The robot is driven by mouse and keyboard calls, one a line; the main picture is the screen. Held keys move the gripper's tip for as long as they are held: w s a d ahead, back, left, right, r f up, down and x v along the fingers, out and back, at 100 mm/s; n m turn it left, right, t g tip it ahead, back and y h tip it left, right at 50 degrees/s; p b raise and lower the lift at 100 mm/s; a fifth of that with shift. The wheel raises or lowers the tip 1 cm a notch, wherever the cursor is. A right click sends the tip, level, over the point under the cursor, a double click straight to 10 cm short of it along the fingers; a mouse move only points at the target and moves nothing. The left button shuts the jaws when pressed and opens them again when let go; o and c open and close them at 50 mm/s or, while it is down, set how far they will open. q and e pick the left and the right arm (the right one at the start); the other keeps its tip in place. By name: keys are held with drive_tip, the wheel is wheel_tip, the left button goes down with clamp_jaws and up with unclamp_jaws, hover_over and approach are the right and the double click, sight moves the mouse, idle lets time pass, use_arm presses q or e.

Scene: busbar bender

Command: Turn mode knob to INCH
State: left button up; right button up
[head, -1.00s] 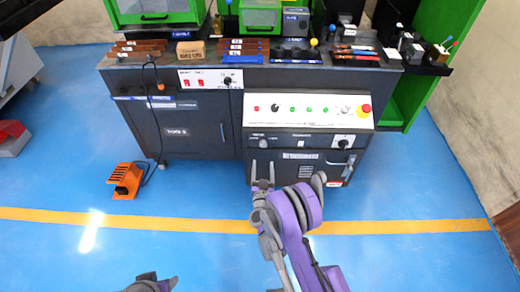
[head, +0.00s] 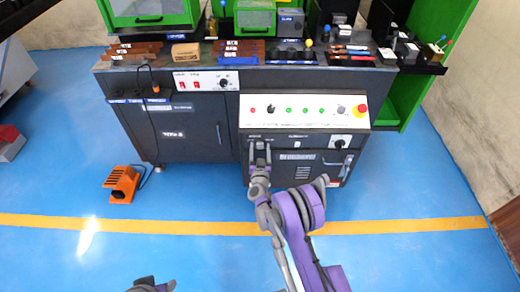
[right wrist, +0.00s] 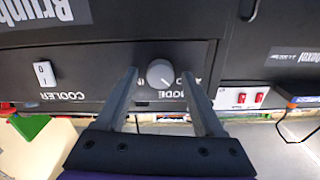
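The mode knob (right wrist: 160,73) is a small grey round knob on the dark lower panel, with the word MODE upside down beside it in the right wrist view. A white pointer mark shows on its face toward the lower right. My right gripper (right wrist: 158,76) is open, one finger on each side of the knob, with visible gaps. Whether the fingertips reach the knob's depth I cannot tell. In the head view my right gripper (head: 260,150) hides the knob at the panel's left end. My left gripper (head: 150,285) shows only partly at the bottom edge.
A white COOLER rocker switch (right wrist: 43,73) sits on the same panel. Above it in the head view is a sloped white control panel (head: 305,117) with buttons and a red emergency stop (head: 360,110). An orange foot pedal (head: 122,183) lies on the open blue floor.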

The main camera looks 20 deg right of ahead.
clamp_jaws()
drive_tip(key=m+b, duration=0.2)
drive_tip(key=m, duration=0.2)
drive_tip(key=shift+f, duration=0.15)
drive_tip(key=m+b, duration=0.2)
drive_tip(key=m, duration=0.1)
drive_tip(key=shift+d+m, duration=0.1)
drive_tip(key=shift+m, duration=0.2)
drive_tip(key=m+b, duration=0.1)
drive_tip(key=m, duration=0.4)
drive_tip(key=m+b, duration=0.1)
drive_tip(key=m, duration=0.4)
drive_tip(key=shift+m, duration=0.3)
idle(0.3)
